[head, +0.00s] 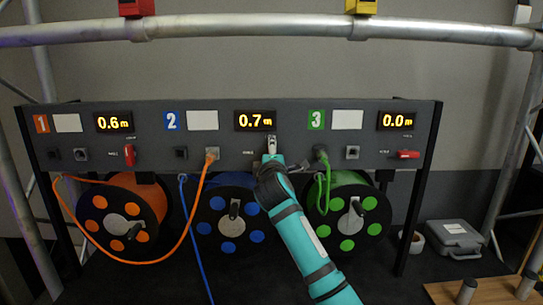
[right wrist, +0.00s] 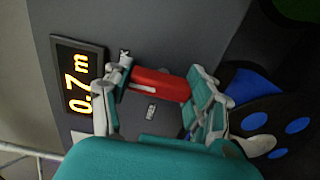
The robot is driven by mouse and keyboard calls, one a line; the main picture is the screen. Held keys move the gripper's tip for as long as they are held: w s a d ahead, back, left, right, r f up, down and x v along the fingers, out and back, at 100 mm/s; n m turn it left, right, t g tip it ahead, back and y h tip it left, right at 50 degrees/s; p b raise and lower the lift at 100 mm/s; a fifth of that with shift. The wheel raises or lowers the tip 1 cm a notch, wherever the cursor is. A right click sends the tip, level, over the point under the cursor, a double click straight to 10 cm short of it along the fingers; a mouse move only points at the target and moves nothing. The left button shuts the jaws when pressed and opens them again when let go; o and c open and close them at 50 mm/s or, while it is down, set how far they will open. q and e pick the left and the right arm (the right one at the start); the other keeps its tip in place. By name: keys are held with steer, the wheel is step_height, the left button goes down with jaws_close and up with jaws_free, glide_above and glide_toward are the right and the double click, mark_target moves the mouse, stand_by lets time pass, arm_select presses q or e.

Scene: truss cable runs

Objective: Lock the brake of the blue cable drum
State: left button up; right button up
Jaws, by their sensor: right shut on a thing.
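The blue cable drum (head: 215,240) hangs under panel section 2, whose display reads 0.7 m. It also shows at the right of the right wrist view (right wrist: 270,108). Its red brake lever (right wrist: 160,84) stands between the fingers of my right gripper (right wrist: 158,78) and runs along the panel's up-down direction. In the head view my right gripper (head: 272,145) is at the panel just below the section 2 display and hides this lever. Its fingers are closed on the lever. My left gripper is not in view.
The orange drum (head: 125,215) and green drum (head: 348,220) hang either side. The orange cable (head: 190,215) loops across to a section 2 socket; a blue cable (head: 196,250) hangs down. The section 1 lever (head: 129,155) is upright, the section 3 lever (head: 408,154) level. A grey case (head: 455,240) lies right.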

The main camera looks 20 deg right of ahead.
steer(key=o, duration=1.2)
steer(key=shift+s, duration=0.1)
steer(key=v, duration=1.2)
steer(key=shift+f, duration=0.1)
